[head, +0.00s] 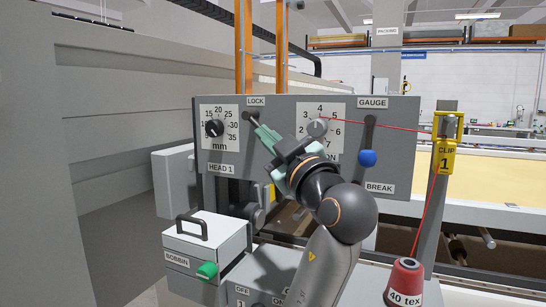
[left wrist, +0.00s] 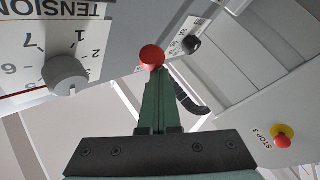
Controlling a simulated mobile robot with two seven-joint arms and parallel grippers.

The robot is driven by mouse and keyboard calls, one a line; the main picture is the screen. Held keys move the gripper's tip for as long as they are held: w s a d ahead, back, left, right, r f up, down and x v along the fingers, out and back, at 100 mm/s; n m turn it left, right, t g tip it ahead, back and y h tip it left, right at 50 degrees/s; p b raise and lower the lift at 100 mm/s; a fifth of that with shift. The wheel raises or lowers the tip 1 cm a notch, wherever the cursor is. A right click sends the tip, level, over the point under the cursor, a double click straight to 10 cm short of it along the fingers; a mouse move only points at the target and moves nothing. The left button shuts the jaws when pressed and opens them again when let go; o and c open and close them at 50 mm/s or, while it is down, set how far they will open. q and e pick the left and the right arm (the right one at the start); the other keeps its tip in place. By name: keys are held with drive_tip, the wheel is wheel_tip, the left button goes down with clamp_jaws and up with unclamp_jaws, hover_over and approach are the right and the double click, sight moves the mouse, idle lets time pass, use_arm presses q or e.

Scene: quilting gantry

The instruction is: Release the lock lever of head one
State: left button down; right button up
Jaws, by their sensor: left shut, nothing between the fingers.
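The LOCK label (head: 255,100) is on the grey head-one panel (head: 283,112), above a short dark lever part (head: 246,115). In the left wrist view a red ball knob (left wrist: 152,55) sits right at my fingertips; in the head view the fingers hide it. My left gripper (head: 259,126) points up and left at the panel just below the label. Its green fingers (left wrist: 156,98) are shut together with nothing between them. The tips look very close to the red knob; I cannot tell whether they touch. My right gripper is in neither view.
Right of the lock are the tension dial (head: 317,127) and the blue-knobbed gauge lever (head: 367,158). Left is the black mm dial (head: 214,128). A red thread runs to the yellow clip (head: 444,160) above the red cone (head: 404,283). The bobbin box (head: 207,235) stands below left.

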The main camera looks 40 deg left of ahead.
use_arm(q)
drive_tip(key=a+f+m+t+b, duration=0.1)
drive_tip(key=m+t+b, duration=0.1)
drive_tip(key=m, duration=0.1)
drive_tip(key=a+m+t+b, duration=0.1)
drive_tip(key=m+t+b, duration=0.1)
drive_tip(key=m+t, duration=0.1)
drive_tip(key=a+f+m+t+y+b, duration=0.1)
drive_tip(key=m+t+b, duration=0.1)
drive_tip(key=b, duration=0.1)
drive_tip(key=shift+s+f+m+t, duration=0.2)
drive_tip(key=shift+f+m+t, duration=0.15)
drive_tip(key=shift+m+t, duration=0.05)
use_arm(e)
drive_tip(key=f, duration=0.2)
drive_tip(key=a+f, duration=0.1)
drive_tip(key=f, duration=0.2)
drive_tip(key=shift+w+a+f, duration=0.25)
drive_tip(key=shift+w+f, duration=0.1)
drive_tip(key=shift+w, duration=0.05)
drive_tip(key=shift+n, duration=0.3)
